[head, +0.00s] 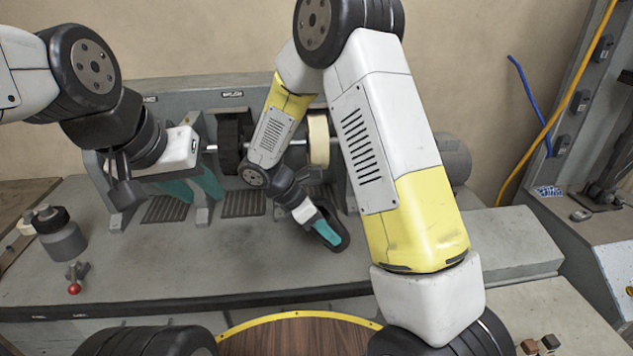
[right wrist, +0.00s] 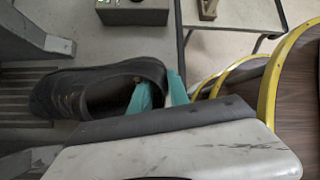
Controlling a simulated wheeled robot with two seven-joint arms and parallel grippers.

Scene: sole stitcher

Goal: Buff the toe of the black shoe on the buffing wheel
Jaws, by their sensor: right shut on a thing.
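The black shoe (right wrist: 85,92) points its toe left in the right wrist view, with its opening facing that camera. My right gripper's teal fingers (right wrist: 160,92) are shut on its heel end, one finger inside the opening. In the head view, the right gripper (head: 326,232) holds the shoe (head: 338,246) low in front of the machine, below the wheels and apart from them. A cream wheel (head: 318,139), which looks like the buffing wheel, sits on the shaft. My left gripper (head: 190,180) is at the machine's left side; its jaw opening is unclear.
A dark wheel (head: 228,143) shares the shaft to the left. The grey machine (head: 160,95) has slotted grilles below. A dark-capped jar (head: 62,238) and a red-knobbed part (head: 75,278) stand on the bench at left. A yellow-rimmed round wooden top (head: 300,335) is in front.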

